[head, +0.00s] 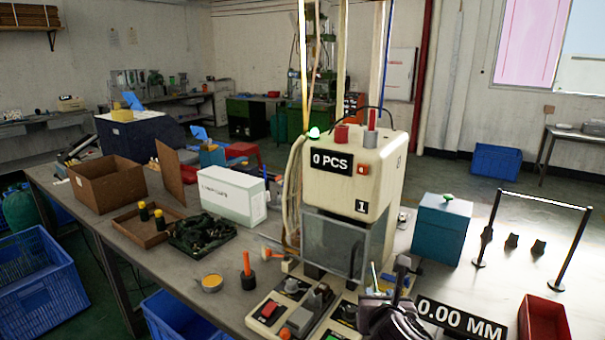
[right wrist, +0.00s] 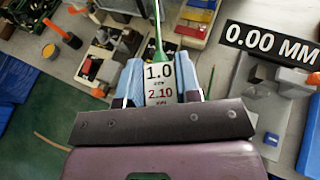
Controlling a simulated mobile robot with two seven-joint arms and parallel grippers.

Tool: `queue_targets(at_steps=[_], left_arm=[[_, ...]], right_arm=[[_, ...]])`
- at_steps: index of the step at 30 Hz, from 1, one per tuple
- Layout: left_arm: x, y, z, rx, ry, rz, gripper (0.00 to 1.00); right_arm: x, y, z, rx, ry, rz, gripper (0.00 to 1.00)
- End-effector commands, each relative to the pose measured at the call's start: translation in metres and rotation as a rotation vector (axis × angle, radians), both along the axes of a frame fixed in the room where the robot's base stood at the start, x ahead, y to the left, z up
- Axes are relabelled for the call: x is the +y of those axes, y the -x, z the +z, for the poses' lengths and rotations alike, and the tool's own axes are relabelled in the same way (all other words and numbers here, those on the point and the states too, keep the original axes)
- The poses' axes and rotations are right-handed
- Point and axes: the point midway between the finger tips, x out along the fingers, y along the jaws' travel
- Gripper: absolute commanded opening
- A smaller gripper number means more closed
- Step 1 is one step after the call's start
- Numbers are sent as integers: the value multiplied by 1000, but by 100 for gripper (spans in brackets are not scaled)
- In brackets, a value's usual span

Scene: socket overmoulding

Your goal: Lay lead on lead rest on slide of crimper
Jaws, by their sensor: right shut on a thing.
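The cream crimper (head: 352,165), with a "0 PCS" display, stands on the table behind a clear guard. At its foot are low pads and blocks (head: 305,312); I cannot tell which of them is the slide or its lead rest. My right gripper (head: 384,288) is just right of these parts. In the right wrist view its two blue fingers (right wrist: 156,88) are shut on a thin green lead (right wrist: 153,48), which points away from me. A white tag reading 1.0 and 2.10 mm shows between the fingers. My left gripper is not in view.
A "0.00 MM" display (head: 460,318) stands close right of my right gripper, with a red bin (head: 543,320) beyond. A teal box (head: 441,228) stands right of the crimper. An orange-handled tool (head: 247,272) and a yellow-topped tin (head: 211,283) are at left.

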Motion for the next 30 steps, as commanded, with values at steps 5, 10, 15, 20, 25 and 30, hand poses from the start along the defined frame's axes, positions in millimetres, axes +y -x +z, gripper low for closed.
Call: queue_targets(at_steps=[5,10,15,20,25,30], left_arm=[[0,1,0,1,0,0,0],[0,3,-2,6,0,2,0],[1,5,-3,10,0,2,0],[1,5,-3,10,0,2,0],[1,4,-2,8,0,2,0],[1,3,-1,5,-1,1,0]], right_arm=[[-17,41,8,3,6,93,8],[-34,70,2,6,4,131,8],[-47,79,-9,3,1,126,8],[-49,80,-12,2,0,122,8],[-49,81,-12,2,0,121,8],[-54,90,-25,6,0,112,8]])
